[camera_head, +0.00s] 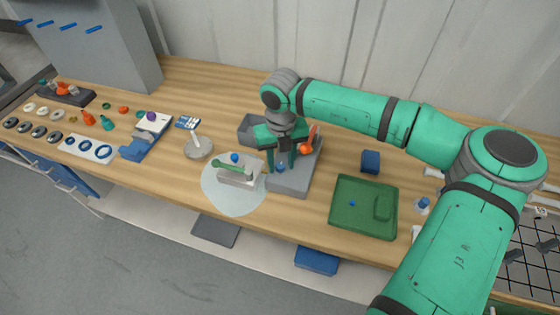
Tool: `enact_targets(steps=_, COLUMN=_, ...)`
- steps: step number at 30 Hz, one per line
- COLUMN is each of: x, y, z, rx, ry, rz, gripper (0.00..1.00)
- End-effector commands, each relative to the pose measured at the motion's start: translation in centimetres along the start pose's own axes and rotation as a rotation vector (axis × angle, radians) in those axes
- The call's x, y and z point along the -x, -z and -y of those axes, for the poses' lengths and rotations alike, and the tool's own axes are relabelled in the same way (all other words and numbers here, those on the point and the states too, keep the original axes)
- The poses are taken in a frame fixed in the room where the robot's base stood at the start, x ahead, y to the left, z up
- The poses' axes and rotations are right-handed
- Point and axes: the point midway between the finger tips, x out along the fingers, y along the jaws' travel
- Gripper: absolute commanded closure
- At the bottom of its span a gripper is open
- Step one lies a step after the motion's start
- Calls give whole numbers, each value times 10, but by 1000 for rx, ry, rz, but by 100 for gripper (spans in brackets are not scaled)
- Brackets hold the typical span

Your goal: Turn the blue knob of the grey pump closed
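The grey pump (289,186) stands in the middle of the bench, a low grey body with a small blue knob (280,168) on top. An orange part (307,148) rises at its right side. My gripper (281,163) points down over the pump. I cannot tell whether either finger touches the knob. My gripper and wrist hide the pump's back part. The knob's turned position is too small to read.
Left of the pump, a pale box (238,176) with a green lever and blue knob (234,157) stands on a light round patch (222,199). A green tray (363,226) lies to the right, with a dark blue block (370,161) behind it. A white stand (198,147) is further left.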

Motion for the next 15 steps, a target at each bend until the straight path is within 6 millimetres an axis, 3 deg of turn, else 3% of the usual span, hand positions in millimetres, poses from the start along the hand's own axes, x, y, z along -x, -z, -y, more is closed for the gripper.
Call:
enact_targets(steps=10, x=1, y=0, z=-1, rx=2, ry=-2, rz=0, gripper=58)
enact_targets(steps=15, x=18, y=-1, z=-1, rx=2, ry=-1, rz=2, gripper=58)
